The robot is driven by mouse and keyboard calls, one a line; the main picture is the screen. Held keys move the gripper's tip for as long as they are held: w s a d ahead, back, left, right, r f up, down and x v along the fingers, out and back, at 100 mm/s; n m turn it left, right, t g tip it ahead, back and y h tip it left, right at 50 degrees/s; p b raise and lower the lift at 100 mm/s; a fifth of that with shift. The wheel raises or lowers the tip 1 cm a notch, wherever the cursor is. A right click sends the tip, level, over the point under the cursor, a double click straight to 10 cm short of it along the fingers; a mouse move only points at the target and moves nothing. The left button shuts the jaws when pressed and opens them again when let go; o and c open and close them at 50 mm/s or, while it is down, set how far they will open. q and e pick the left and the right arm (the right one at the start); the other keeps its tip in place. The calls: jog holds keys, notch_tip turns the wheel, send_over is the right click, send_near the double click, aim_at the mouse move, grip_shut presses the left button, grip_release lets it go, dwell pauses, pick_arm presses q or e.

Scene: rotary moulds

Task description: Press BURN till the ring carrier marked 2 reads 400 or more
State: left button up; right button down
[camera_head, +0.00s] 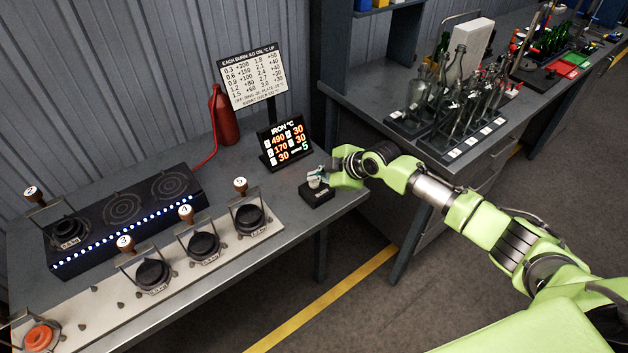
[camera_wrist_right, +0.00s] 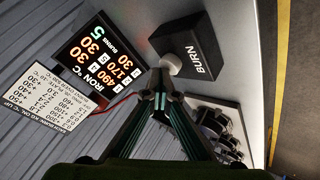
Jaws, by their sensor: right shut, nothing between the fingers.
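The ring carrier marked 2 (camera_head: 67,232) sits on the left end of the long black burner plate (camera_head: 125,215). The iron display (camera_head: 284,141) reads 170 for 2, 490 for 1, 30 for 3, 4 and 5, and 5 burns; it also shows in the right wrist view (camera_wrist_right: 103,52). The black BURN box (camera_head: 318,197) stands at the bench's right edge, its pale button (camera_wrist_right: 172,63) facing my fingers. My right gripper (camera_head: 322,174) is shut and empty, its tips (camera_wrist_right: 160,72) at the button. I cannot tell whether they touch. My left gripper is not in view.
A burn chart (camera_head: 254,75) stands behind the display, beside a red gas bottle (camera_head: 223,115). Carriers 3 (camera_head: 153,274), 4 (camera_head: 204,247) and 5 (camera_head: 250,219) sit on the front rail. An orange glowing ring (camera_head: 39,338) is at front left.

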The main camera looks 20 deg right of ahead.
jog(key=shift+r+p, duration=0.3)
jog(key=shift+r, duration=0.3)
jog(key=shift+r, duration=0.15)
notch_tip(320, 180, up, 5)
jog(key=p, duration=0.4)
dwell(0.4)
